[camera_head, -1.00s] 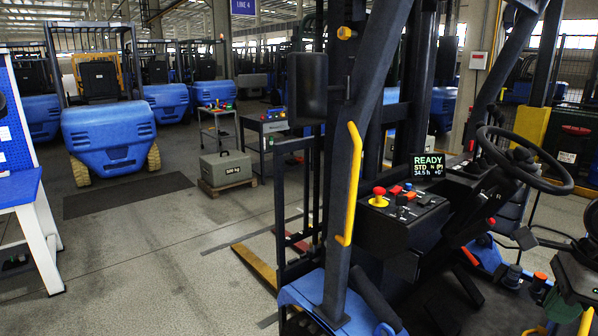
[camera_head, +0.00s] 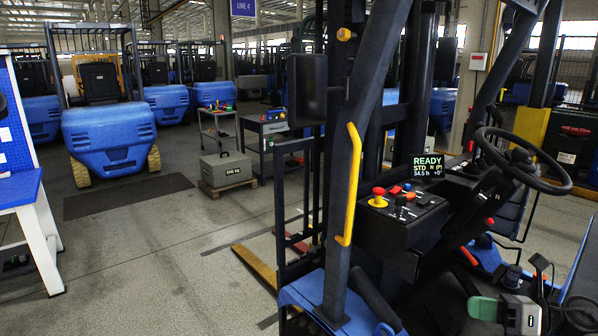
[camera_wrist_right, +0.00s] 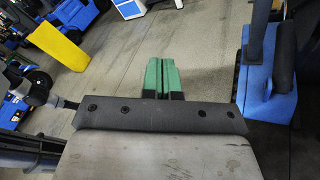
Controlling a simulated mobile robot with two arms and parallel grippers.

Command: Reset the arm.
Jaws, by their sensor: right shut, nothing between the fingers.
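My right gripper (camera_head: 478,308) is at the bottom right of the head view, low beside the forklift's cab. Its green fingers point left and hold nothing. In the right wrist view the two green fingers (camera_wrist_right: 161,78) lie together, shut, with open floor beyond them. My left gripper is in neither view. The forklift (camera_head: 341,200) stands close in front, with its yellow grab handle, steering wheel (camera_head: 522,160) and control panel (camera_head: 405,203) with a red knob. Its display (camera_head: 427,166) reads READY.
A grey weight box (camera_head: 226,169) sits on a small pallet, near two carts (camera_head: 263,143). A blue forklift (camera_head: 108,135) stands at the back left. A white and blue workbench (camera_head: 25,195) is at the left edge.

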